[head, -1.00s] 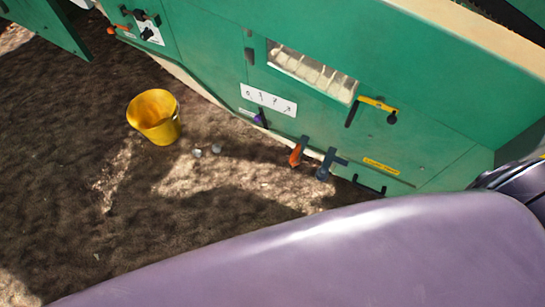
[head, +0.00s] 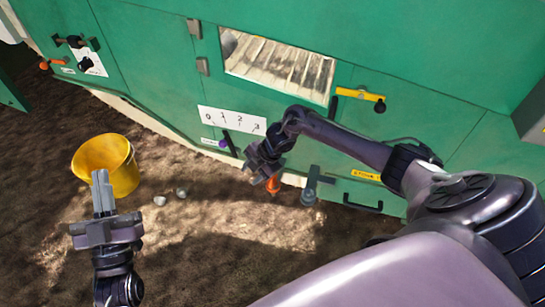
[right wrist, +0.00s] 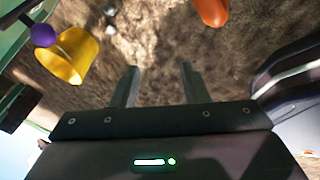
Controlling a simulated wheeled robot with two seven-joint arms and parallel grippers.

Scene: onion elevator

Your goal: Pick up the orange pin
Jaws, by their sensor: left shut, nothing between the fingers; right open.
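The orange pin (head: 273,185) sits at the bottom edge of the green machine, partly hidden behind my right gripper (head: 257,170). In the right wrist view an orange end (right wrist: 212,12) shows at the top edge, beyond and to the right of the fingers (right wrist: 158,78). My right gripper is open, with nothing between its fingers, close to the pin but apart from it in the wrist view. My left gripper (head: 101,190) is shut and empty, over the soil in front of the yellow bucket (head: 120,170).
A purple knob (head: 223,143) is left of my right gripper. A dark grey lever (head: 311,187) is just right of the pin. A yellow handle (head: 360,96) and another orange piece (head: 53,64) are on the green panel (head: 160,80). Small pale lumps (head: 160,200) lie on open soil.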

